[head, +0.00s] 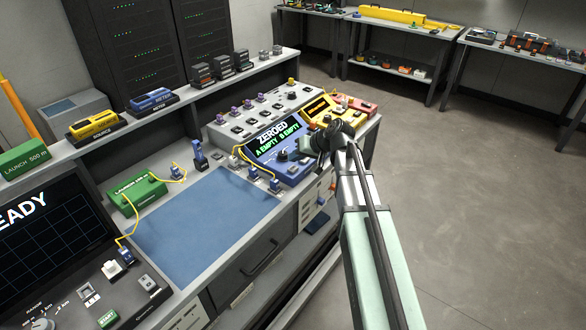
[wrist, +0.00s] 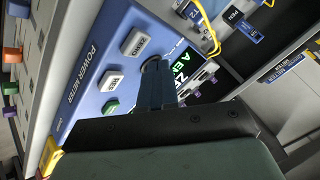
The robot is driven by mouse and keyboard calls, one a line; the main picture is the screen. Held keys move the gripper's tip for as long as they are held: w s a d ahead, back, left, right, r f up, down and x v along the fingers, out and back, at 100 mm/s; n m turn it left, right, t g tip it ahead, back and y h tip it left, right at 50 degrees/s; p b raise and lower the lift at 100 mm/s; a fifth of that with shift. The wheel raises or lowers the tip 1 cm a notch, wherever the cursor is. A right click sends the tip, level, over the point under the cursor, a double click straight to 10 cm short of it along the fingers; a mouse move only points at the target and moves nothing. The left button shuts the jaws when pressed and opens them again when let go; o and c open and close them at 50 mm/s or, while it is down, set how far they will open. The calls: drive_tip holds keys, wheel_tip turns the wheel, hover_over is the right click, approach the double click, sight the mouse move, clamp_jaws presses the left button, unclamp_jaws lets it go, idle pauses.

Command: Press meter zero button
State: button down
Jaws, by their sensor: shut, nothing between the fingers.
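The blue power meter (head: 270,158) stands on the bench in the head view, and its screen reads "ZEROED" with "A EMPTY B EMPTY" below. In the wrist view the meter's panel (wrist: 92,55) shows a pale ZERO button (wrist: 136,42), a REF button (wrist: 113,80) and a green button (wrist: 110,106). My gripper (head: 308,145) is at the right side of the meter. In the wrist view my gripper (wrist: 154,68) is shut and empty, its tips in front of the panel by a dark round knob, beside the ZERO button. I cannot tell whether the tips touch the panel.
A yellow device (head: 322,108) and a red one (head: 355,103) stand behind my gripper. A grey unit with several ports (head: 240,128) is behind the meter. Yellow fibres run to the meter and to the green launch box (head: 135,194). The blue mat (head: 205,225) is clear.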

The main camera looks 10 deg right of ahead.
sight(296, 168)
drive_tip(key=shift+r, duration=2)
drive_tip(key=shift+m, duration=0.3)
drive_tip(key=s+d+f+m+g+h, duration=0.1)
drive_tip(key=s+d+f+g+h, duration=0.15)
drive_tip(key=s+f, duration=0.65)
drive_tip(key=s+d+f+g+h, duration=0.1)
drive_tip(key=s+d+f+h, duration=0.2)
drive_tip(key=f, duration=0.9)
drive_tip(key=s+d+f+m+g+h, duration=0.1)
drive_tip(key=s+d+f+g, duration=0.1)
drive_tip(key=s+f, duration=0.75)
drive_tip(key=s+f+g, duration=0.2)
drive_tip(key=s+f, duration=0.5)
drive_tip(key=s, duration=0.3)
drive_tip(key=s+a+f+n+g, duration=0.1)
drive_tip(key=s+f+g, duration=0.1)
drive_tip(key=s+f, duration=0.5)
drive_tip(key=s+f+g, duration=0.3)
drive_tip(key=s+f, duration=0.4)
drive_tip(key=s, duration=0.8)
drive_tip(key=shift+a+f+h, duration=0.25)
drive_tip(key=shift+f+h, duration=0.05)
drive_tip(key=shift+h, duration=0.05)
drive_tip(key=shift+s, duration=0.1)
